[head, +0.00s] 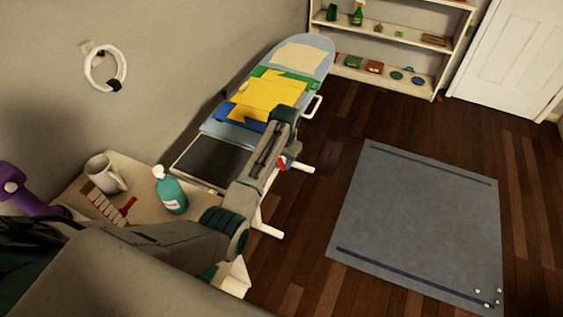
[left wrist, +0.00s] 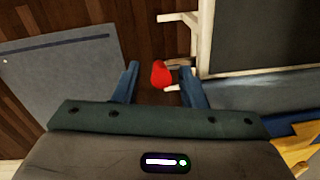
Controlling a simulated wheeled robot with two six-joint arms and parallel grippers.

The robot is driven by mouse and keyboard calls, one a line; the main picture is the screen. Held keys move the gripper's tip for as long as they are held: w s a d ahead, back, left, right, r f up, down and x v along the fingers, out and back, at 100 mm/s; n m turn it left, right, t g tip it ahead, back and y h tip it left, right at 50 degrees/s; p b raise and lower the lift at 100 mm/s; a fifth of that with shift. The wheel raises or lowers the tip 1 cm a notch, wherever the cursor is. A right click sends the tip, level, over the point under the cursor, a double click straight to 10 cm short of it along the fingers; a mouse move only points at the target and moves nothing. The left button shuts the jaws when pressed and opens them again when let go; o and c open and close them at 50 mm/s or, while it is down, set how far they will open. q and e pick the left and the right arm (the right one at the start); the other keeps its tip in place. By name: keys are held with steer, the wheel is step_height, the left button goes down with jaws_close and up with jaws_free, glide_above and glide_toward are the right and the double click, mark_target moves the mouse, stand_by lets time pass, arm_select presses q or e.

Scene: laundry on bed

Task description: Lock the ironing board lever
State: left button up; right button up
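The ironing board (head: 321,52) stands along the wall with its legs showing below. Its red lever (head: 282,162) shows at the board's right side, partly covered by my left arm. In the left wrist view the lever's red end (left wrist: 160,73) lies between the two blue fingers of my left gripper (left wrist: 160,79). The fingers are apart, with gaps on both sides of the red end, and I see no contact. In the head view the fingers are hard to make out behind my arm. My right gripper is not in view.
Folded yellow, green, blue and beige cloths (head: 268,98) lie on the board, beside a dark rest plate (head: 211,160). A side table holds a mug (head: 106,174) and a teal bottle (head: 171,193). A grey rug (head: 418,230) covers open floor on the right.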

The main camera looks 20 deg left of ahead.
arm_select(q)
step_height(320, 180, down, 2)
steer(key=shift+w+a+f, duration=0.1)
steer(key=shift+f, duration=0.25)
jaws_close()
